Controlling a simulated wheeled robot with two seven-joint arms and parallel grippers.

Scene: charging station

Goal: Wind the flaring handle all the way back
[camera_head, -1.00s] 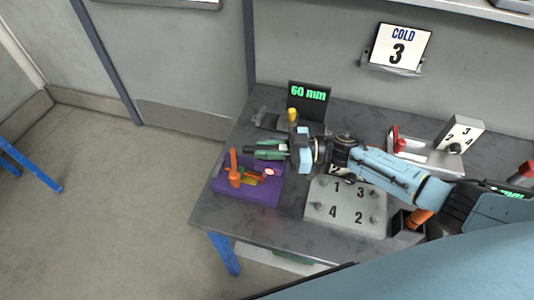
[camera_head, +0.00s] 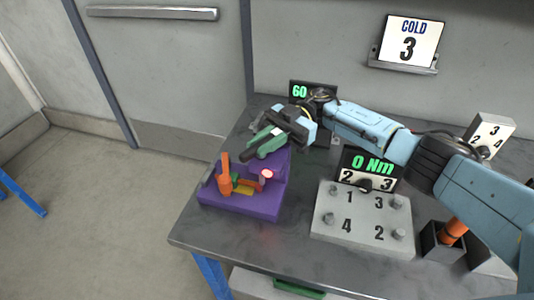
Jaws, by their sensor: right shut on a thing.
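The purple flaring fixture (camera_head: 238,207) sits at the table's left end, with an orange upright part (camera_head: 225,178), a red-and-white round part (camera_head: 266,174) and small yellow and green parts on it. My right gripper (camera_head: 258,147) comes in from the right, its green fingers pointing down and left over the back of the fixture. It is shut on the flaring handle, though the fingers and wrist hide most of what is held. My left gripper is not in view.
A grey numbered block (camera_head: 364,222) and a "0 Nm" display (camera_head: 369,168) stand right of the fixture. A "60" display (camera_head: 312,93) is behind my wrist. An orange-handled tool (camera_head: 454,232) stands in a dark holder at right. The table front is clear.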

